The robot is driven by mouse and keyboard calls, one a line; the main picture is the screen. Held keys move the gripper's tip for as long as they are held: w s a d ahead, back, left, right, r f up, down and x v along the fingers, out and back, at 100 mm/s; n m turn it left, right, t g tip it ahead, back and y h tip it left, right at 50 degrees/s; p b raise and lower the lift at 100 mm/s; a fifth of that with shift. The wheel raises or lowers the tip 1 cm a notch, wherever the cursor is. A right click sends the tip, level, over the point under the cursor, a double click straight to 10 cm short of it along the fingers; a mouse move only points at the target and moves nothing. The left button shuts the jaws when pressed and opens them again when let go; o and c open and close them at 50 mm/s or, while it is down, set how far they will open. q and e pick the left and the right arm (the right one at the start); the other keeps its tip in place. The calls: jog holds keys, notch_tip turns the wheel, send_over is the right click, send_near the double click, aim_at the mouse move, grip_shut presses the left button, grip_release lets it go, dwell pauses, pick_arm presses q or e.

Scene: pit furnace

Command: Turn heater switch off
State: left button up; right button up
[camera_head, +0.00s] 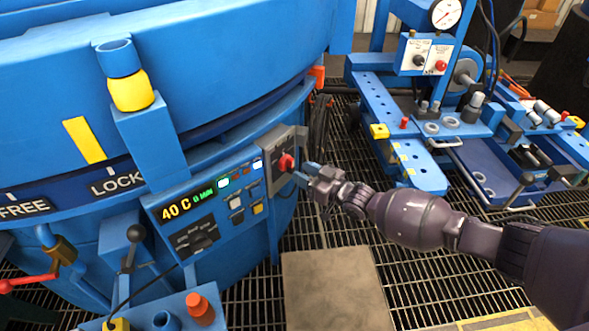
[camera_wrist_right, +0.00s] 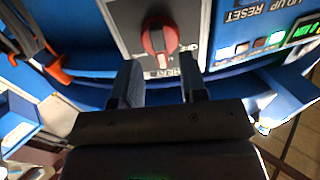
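The heater switch is a red rotary knob (camera_head: 286,162) on a grey plate (camera_head: 271,153) at the right end of the blue furnace's control panel. In the right wrist view the red knob (camera_wrist_right: 160,38) sits just beyond my fingertips, with a dark grip across its middle. My right gripper (camera_head: 304,174) points at the knob from the right. In the wrist view my right gripper (camera_wrist_right: 160,84) has its two fingers apart, with nothing between them, and a gap to the knob. My left gripper is not in view.
The panel display (camera_head: 187,204) reads 40 C and 0 MIN. A black lever switch (camera_head: 196,236) and several buttons sit beside it. A blue cart (camera_head: 420,160) with a gauge stands at right. A flat plate (camera_head: 335,290) lies on the grated floor.

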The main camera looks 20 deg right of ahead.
aim_at(293, 167)
jog(key=shift+x, duration=1.65)
grip_shut()
